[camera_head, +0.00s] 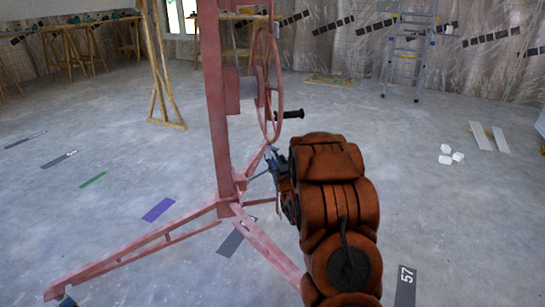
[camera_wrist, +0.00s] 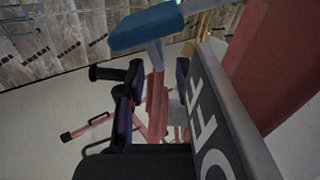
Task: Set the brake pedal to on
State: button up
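The panel lift's pink-red mast (camera_head: 222,100) stands upright on splayed legs left of my arm. In the wrist view a blue pad (camera_wrist: 145,28), which looks like the brake pedal, sits on a pale bracket at the top. A grey plate lettered "OFF" (camera_wrist: 215,110) lies close on the right. My gripper (camera_wrist: 155,90) is open, with its dark, purple-padded fingers apart. A pink bar shows between them, and I cannot tell whether they touch it. In the head view my gripper (camera_head: 276,168) is beside the mast's lower part, partly hidden by my arm.
The lift's wheel (camera_head: 267,85) and its black handle (camera_head: 289,114) are just above my gripper. A lift leg (camera_head: 130,252) reaches out to the lower left. A stepladder (camera_head: 410,45) stands at the back.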

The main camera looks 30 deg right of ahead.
aim_at(272, 153)
jog(key=b+x, duration=0.2)
jog(key=x, duration=0.3)
jog(key=shift+w+f, duration=0.15)
jog(key=shift+b+x, duration=0.3)
jog(key=shift+x, duration=0.6)
jog(key=c, duration=0.6)
grip_shut()
jog(key=shift+a, duration=0.1)
